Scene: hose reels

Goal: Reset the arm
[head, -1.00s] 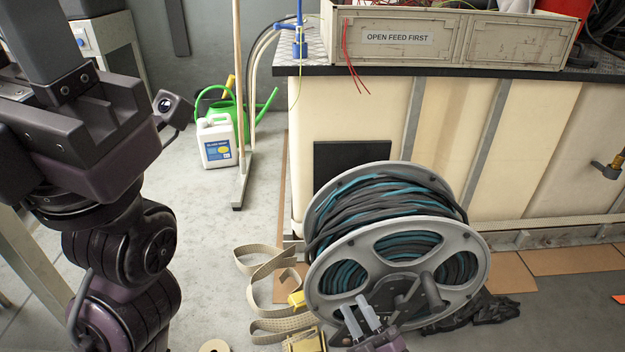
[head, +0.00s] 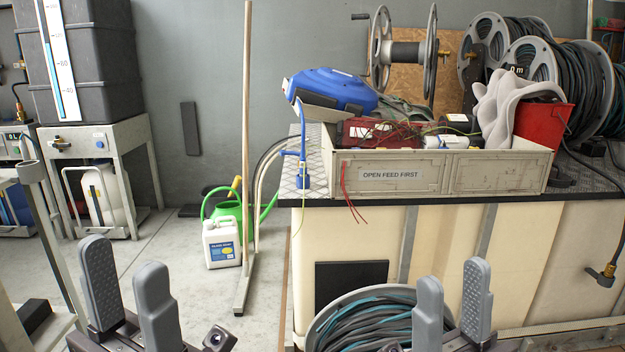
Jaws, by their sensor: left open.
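My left gripper (head: 124,260) is at the lower left of the head view, its two grey ribbed fingers upright and apart, with nothing between them. My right gripper (head: 453,275) is at the lower right, fingers also upright and spread, with nothing seen between them. The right gripper shows in front of the cream bench front, beside the hose reel (head: 352,318) with dark and teal hose. I cannot tell whether its fingers touch the reel. The lower part of the reel is cut off by the picture edge.
A cream bench (head: 300,250) carries a crate (head: 400,172) labelled "OPEN FEED FIRST", a blue reel (head: 330,90) and a red bucket (head: 541,124). A white jug (head: 221,243), green watering can (head: 228,212) and leaning pole (head: 247,120) stand left of it. Floor there is partly clear.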

